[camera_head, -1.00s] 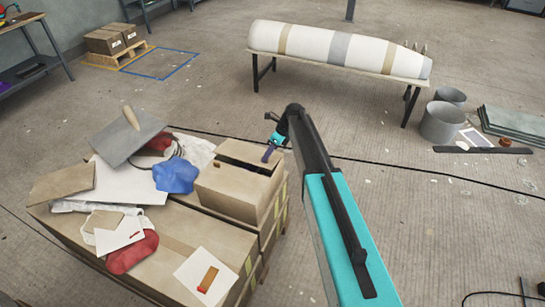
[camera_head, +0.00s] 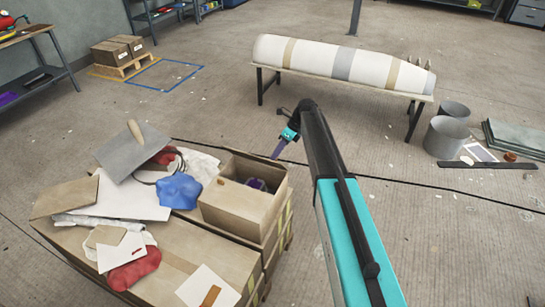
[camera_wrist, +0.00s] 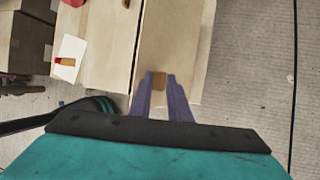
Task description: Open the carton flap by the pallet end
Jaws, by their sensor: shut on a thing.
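The carton (camera_head: 238,207) sits on the boxes at the right of the stack. Its top is partly open, and a purple thing (camera_head: 257,184) shows in the dark inside. A flap (camera_head: 262,167) stands raised along the carton's far edge. My gripper (camera_head: 276,154) is at the raised flap's far side, its purple fingers pointing down-left. In the wrist view my gripper (camera_wrist: 159,78) is shut on a small brown tab (camera_wrist: 159,82) on the pale cardboard flap (camera_wrist: 180,40). The exact contact is hidden in the head view.
A trowel (camera_head: 133,150), blue cloth (camera_head: 178,191), red cloth (camera_head: 135,272) and loose sheets lie left of the carton. A bench with a long white mould (camera_head: 340,62) stands behind. Grey buckets (camera_head: 446,138) stand at the right. The floor between is mostly clear.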

